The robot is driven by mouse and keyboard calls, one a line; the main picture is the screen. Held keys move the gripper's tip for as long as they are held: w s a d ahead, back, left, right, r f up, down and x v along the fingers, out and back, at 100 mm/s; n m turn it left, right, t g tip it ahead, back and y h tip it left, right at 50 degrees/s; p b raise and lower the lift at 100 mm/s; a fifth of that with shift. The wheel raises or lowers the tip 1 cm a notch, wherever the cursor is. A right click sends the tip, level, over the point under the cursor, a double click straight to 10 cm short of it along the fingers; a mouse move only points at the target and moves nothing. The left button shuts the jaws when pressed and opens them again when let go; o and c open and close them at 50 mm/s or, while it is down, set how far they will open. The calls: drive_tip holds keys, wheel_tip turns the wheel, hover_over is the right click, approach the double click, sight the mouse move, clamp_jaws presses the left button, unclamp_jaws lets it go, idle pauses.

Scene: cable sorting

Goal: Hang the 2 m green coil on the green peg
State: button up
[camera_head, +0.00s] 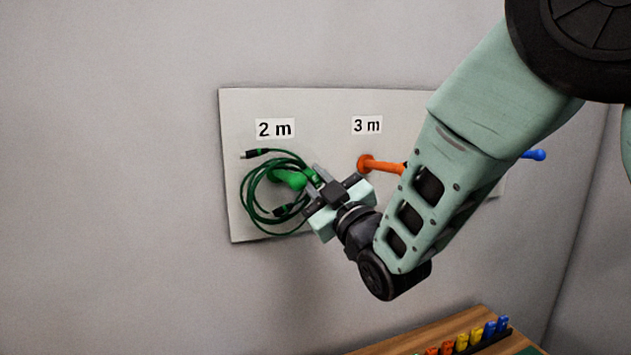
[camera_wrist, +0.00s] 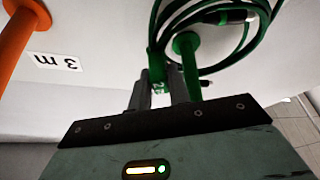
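The dark green coil (camera_head: 250,205) is against the board below the "2 m" label. My gripper (camera_head: 317,184) is at the coil's right side. In the wrist view its fingers (camera_wrist: 160,88) are closed around a green tag piece (camera_wrist: 157,72) on the coil (camera_wrist: 262,28). The bright green peg (camera_head: 289,178) shows inside the loop in the head view.
An orange peg (camera_head: 380,166) under the "3 m" label (camera_head: 367,125) stands close to the right of my gripper. A blue peg (camera_head: 536,155) is farther right, past my arm. A wooden table (camera_head: 400,345) with several coloured pieces is below right. The wall left of the board is clear.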

drive_tip(key=o, duration=0.4)
drive_tip(key=shift+b+v, duration=8.6)
drive_tip(key=shift+b, duration=0.7)
drive_tip(key=s+a+f+m+g+h+p, duration=0.1)
drive_tip(key=s+a+f+g+h+p, duration=0.15)
drive_tip(key=f+g, duration=0.45)
drive_tip(key=s+a+f+m+g+h+p, duration=0.1)
drive_tip(key=s+a+f+g+h+p, duration=0.2)
drive_tip(key=f, duration=0.6)
drive_tip(key=s+d+f+m+g+h+p, duration=0.1)
drive_tip(key=s+d+f+g+h, duration=0.1)
drive_tip(key=s, duration=0.5)
drive_tip(key=s+d+f+m+g+h+p, duration=0.1)
drive_tip(key=s+d+f+g+h+p, duration=0.1)
drive_tip(key=s+d+f+g, duration=0.2)
drive_tip(key=s+d+g, duration=0.1)
drive_tip(key=s+g, duration=0.1)
drive_tip(key=g, duration=0.1)
drive_tip(key=shift+s+f, duration=0.2)
drive_tip(key=shift+s, duration=0.2)
